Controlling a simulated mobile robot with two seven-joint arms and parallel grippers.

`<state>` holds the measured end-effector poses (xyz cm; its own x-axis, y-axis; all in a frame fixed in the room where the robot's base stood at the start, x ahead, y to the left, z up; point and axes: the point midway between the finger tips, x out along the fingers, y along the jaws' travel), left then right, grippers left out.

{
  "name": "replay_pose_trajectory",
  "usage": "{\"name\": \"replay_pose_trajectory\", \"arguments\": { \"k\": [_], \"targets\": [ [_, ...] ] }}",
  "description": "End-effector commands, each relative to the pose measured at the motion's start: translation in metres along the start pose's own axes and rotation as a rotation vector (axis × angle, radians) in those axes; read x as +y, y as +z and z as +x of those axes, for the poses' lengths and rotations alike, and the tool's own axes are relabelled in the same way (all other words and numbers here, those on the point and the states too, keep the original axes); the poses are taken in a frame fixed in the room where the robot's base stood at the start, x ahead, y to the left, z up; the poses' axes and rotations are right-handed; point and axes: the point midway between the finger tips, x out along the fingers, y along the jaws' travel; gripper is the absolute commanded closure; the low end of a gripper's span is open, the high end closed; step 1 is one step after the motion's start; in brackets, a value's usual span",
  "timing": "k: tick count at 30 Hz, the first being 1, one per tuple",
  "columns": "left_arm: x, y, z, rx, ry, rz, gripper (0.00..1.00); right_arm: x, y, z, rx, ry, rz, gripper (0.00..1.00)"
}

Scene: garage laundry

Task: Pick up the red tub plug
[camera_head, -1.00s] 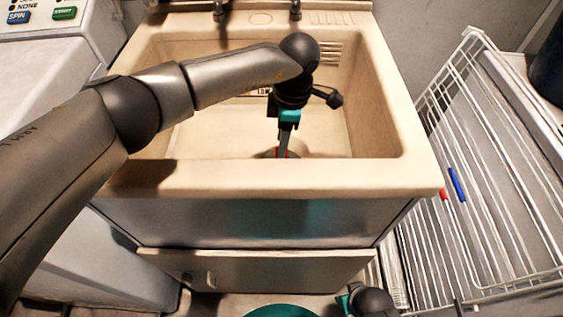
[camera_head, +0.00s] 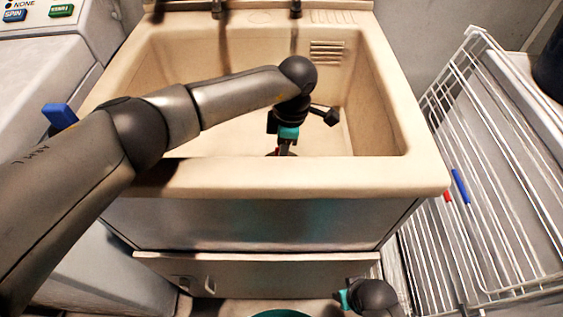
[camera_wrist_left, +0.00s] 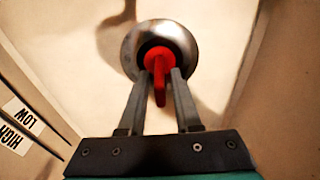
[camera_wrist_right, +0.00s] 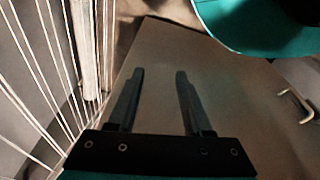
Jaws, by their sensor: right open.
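The red tub plug (camera_wrist_left: 158,62) sits over the round metal drain at the sink bottom, seen in the left wrist view. Its narrow red handle points toward the camera. My left gripper (camera_wrist_left: 162,74) reaches down into the sink, with one finger on each side of the plug's handle. Slim gaps show beside the handle, and I cannot tell whether the fingertips press on it. In the head view the left gripper (camera_head: 284,150) is mostly hidden by the sink's front rim. My right gripper (camera_wrist_right: 160,75) is open and empty, low in front of the cabinet.
The beige sink (camera_head: 300,182) has high walls around the left gripper. A white wire rack (camera_head: 490,180) stands at the right, with red and blue pieces on it. A teal round object (camera_wrist_right: 270,25) is near the right gripper. A washer (camera_head: 40,60) stands at the left.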

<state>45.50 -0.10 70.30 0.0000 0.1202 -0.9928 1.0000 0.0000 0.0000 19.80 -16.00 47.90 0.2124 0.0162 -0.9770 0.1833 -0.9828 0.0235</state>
Motion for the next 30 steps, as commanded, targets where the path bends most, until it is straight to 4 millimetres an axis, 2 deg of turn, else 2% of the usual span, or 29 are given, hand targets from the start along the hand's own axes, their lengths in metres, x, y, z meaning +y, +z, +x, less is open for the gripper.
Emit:
{"name": "replay_pose_trajectory", "arguments": {
  "k": [1, 8, 30],
  "targets": [
    [0.0000, 0.0000, -0.0001, 0.000, 0.000, 0.000, 0.75, -0.0001, 0.0001, 0.0001, 0.000, 0.000, 0.000, 0.50],
    [0.0000, 0.0000, -0.0001, 0.000, 0.000, 0.000, 1.00, -0.0001, 0.0001, 0.0001, 0.000, 0.000, 0.000, 0.50],
    [0.0003, -0.0006, -0.0036, 0.000, 0.000, 0.000, 1.00, -0.0002, -0.0004, -0.0003, 0.004, 0.000, 0.000, 0.50]
  ]
}}
